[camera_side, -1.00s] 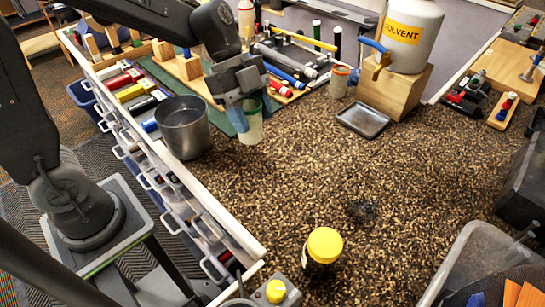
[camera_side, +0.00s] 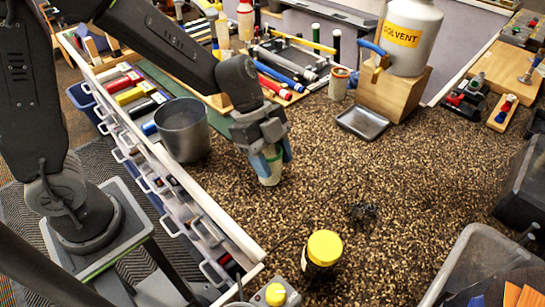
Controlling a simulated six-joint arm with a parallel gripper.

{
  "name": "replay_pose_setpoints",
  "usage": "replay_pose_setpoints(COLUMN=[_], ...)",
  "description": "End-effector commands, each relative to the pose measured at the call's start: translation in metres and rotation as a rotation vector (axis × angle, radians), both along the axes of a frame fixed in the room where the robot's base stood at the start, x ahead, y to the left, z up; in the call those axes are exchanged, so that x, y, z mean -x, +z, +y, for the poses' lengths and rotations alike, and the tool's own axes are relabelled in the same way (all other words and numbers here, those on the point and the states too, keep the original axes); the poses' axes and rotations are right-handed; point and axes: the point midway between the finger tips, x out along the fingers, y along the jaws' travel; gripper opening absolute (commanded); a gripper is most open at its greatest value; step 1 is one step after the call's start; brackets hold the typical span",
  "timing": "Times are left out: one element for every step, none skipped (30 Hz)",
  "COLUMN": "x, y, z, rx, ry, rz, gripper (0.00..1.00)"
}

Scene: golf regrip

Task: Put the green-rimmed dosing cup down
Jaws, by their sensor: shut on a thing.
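The green-rimmed dosing cup (camera_side: 270,174) is a small translucent cup at the centre-left of the side view. My gripper (camera_side: 272,158) points down and is shut on it, with one bluish finger on each side. The fingers hide much of the cup's wall and most of its rim. The cup is over the speckled brown bench top (camera_side: 320,195), low and close to the surface. I cannot tell whether its base touches.
A metal pot (camera_side: 183,130) stands left of my gripper. A metal tray (camera_side: 363,122), another small cup (camera_side: 339,84) and the solvent container (camera_side: 408,35) on a wooden block are behind right. A yellow-lidded jar (camera_side: 322,250) stands in front. The bench between is mostly clear.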

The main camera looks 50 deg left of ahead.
Motion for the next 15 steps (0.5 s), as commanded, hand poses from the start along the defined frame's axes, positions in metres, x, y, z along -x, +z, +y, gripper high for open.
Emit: replay_pose_setpoints(x=[0.0000,0.0001,0.0002,0.0001,0.0001,0.0001,0.0001,0.0001,0.0001,0.0001,0.0001,0.0000,0.0000,0.0000,0.0000], y=[-0.0009,-0.0018,-0.0032,-0.0031,-0.0029,-0.0029,-0.0029,-0.0028,-0.0028,-0.0027,-0.0026,-0.0026,-0.0026,-0.0026,-0.0026], z=[0.0000,0.0000,-0.0001,0.0000,0.0000,0.0000,0.0000,0.0000,0.0000,-0.0001,0.0000,0.0000,0.0000,0.0000,0.0000], rx=[0.000,0.000,0.000,0.001,0.001,0.000,0.000,0.000,0.000,0.000,0.000,0.000,0.000,0.000,0.000], ry=[0.001,0.000,0.001,0.000,0.000,0.000,0.000,0.000,0.000,0.000,0.000,0.000,0.000,0.000,0.000], rz=[0.000,0.001,0.002,0.001,0.001,0.001,0.001,0.001,0.001,0.001,0.001,0.000,0.000,0.000,0.000], gripper=[0.27,0.27,0.27,0.51,0.54,0.58,0.61,0.63,0.67,0.70,0.73,0.75,0.75,0.75,0.75])
